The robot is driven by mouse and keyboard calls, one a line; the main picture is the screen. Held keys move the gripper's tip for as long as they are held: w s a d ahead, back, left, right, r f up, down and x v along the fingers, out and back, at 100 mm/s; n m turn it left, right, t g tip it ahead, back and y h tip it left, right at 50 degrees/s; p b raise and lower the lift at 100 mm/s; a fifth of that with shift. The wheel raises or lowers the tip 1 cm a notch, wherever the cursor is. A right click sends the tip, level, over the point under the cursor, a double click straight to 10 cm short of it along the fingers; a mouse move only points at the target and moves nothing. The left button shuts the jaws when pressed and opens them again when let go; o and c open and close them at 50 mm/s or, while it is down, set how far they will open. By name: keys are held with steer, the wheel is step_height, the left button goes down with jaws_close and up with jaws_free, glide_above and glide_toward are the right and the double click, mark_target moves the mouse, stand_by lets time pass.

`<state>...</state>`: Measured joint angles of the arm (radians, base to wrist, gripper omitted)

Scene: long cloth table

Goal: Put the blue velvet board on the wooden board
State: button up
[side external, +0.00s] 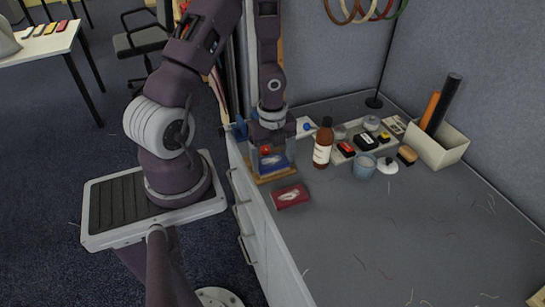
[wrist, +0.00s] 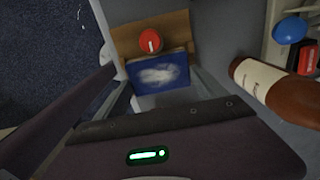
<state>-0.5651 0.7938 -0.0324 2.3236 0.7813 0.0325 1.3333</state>
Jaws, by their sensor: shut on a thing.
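The blue velvet board (side external: 277,163) has a pale whitish patch and is between the fingers of my gripper (side external: 272,157). In the wrist view the blue board (wrist: 148,86) spans the gap between my two fingers (wrist: 158,78), which close on its sides. The wooden board (side external: 274,179) is under it near the table's left edge, and its brown surface also shows in the wrist view (wrist: 178,48). I cannot tell whether the blue board touches the wood. A round red object (wrist: 149,37) with a white mark shows just beyond the blue board.
A dark red board (side external: 291,196) with a white motif lies just in front. A brown bottle (side external: 323,145) stands close on the right. Behind are a grey-blue cup (side external: 364,166), a tray of small items (side external: 369,127) and a pale box (side external: 437,146) with rolls. The table's front right is mostly clear.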

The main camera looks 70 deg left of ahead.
steer(key=shift+f, duration=0.2)
steer(key=o, duration=1.3)
steer(key=shift+r, duration=0.1)
step_height(320, 180, up, 18)
steer(key=d+n+t+y, duration=0.1)
steer(key=d+n+y, duration=0.15)
steer(key=n, duration=0.35)
steer(key=s+d+r+n+t+h, duration=0.2)
steer(key=s+d+r+n+t, duration=0.2)
steer(key=s+d+r+n, duration=0.5)
steer(key=d+r+n, duration=0.3)
steer(key=shift+s+d+r+t, duration=0.15)
steer(key=shift+d+r+t, duration=0.05)
steer(key=shift+d+t, duration=0.15)
